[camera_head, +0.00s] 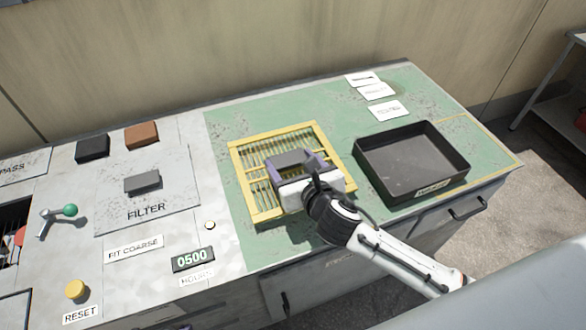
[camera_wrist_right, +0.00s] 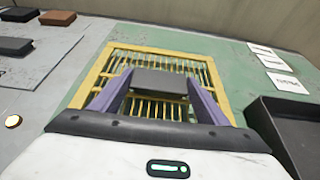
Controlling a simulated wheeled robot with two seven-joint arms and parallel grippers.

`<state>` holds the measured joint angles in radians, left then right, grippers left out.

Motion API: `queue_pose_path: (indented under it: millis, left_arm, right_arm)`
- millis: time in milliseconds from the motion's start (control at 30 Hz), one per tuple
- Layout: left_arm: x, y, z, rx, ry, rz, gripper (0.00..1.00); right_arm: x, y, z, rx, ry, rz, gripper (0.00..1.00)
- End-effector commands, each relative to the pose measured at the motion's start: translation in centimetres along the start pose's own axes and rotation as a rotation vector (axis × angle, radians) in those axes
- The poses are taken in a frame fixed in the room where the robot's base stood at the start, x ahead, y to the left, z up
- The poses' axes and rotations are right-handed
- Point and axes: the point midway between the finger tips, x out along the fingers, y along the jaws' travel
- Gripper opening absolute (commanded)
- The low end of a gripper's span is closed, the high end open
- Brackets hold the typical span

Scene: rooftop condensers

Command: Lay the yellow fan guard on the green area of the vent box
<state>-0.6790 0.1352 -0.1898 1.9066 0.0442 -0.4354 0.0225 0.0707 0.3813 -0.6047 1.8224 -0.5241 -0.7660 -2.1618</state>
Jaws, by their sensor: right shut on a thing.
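The yellow fan guard (camera_head: 242,180) is a square frame with thin bars. It lies over the green area (camera_head: 222,135) of the vent box, near that area's left side, and looks flat; I cannot tell if it fully touches the surface. My right gripper (camera_head: 294,160) is above the guard, its purple fingers shut on the guard's dark grey block. In the right wrist view the guard's yellow frame (camera_wrist_right: 160,52) surrounds the fingers (camera_wrist_right: 160,83), and the gripper body hides its near edge. My left gripper is not in view.
A black tray (camera_head: 364,175) stands on the green right of the guard. White labels (camera_head: 388,110) lie behind it. On the left grey panel are a FILTER plate (camera_head: 165,190), black (camera_head: 92,147) and brown (camera_head: 142,135) blocks, a green-knobbed lever (camera_head: 70,210) and a yellow button (camera_head: 76,290).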

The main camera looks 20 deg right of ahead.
Motion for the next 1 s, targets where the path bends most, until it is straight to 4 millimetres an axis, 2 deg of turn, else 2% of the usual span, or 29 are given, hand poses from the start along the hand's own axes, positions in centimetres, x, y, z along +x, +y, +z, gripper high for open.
queue_pose_path:
  millis: [33,133,500,533,600,1000]
  left_arm:
    - [0.3,0.0,0.5,0.001,-0.003,0.001,0.00]
    - [0.5,0.1,0.9,0.002,-0.009,0.002,0.00]
    - [0.3,0.3,0.7,0.003,-0.007,0.005,0.00]
    - [0.3,0.3,0.7,0.003,-0.006,0.005,0.00]
    - [0.3,0.3,0.7,0.003,-0.006,0.005,0.00]
    - [0.2,0.3,0.5,0.002,-0.005,0.005,0.00]
  right_arm:
    - [0.4,0.0,-0.9,0.001,0.000,-0.002,0.34]
    - [0.9,0.1,-2.1,0.001,0.000,0.000,0.34]
    - [1.0,0.0,-2.4,-0.002,-0.002,0.000,0.34]
    - [1.0,0.0,-2.5,-0.001,0.002,0.000,0.73]
    - [1.0,0.0,-2.5,-0.001,0.002,0.000,0.85]
    - [0.5,0.0,-2.2,-0.002,0.001,0.000,0.87]
